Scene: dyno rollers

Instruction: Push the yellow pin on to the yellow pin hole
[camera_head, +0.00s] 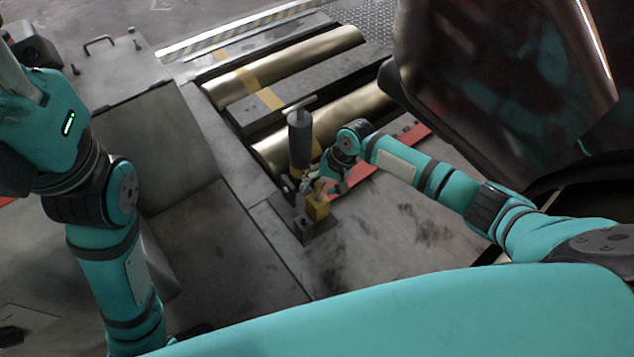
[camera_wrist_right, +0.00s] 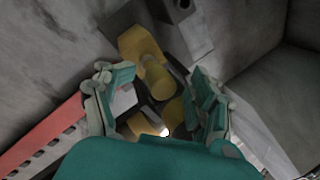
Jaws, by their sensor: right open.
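A yellow block (camera_head: 317,207) sits on a dark metal plate beside the rollers in the head view. In the right wrist view the yellow block (camera_wrist_right: 136,42) is ahead of the fingers, with a rounded yellow piece (camera_wrist_right: 157,82) on its near side. A yellow pin-like piece (camera_wrist_right: 146,122) with a bright end lies between my right fingers. My right gripper (camera_wrist_right: 155,95) is open, its fingers on either side of the yellow parts; in the head view it is just above the block. Contact and the hole itself cannot be made out. My left gripper is out of view.
A dark upright cylinder with a T-handle (camera_head: 300,138) stands just behind the block. Brass rollers (camera_head: 290,65) lie behind it. A red slotted strip (camera_head: 402,150) runs to the right. A large dark panel (camera_head: 490,70) overhangs the right side. The floor plate in front is clear.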

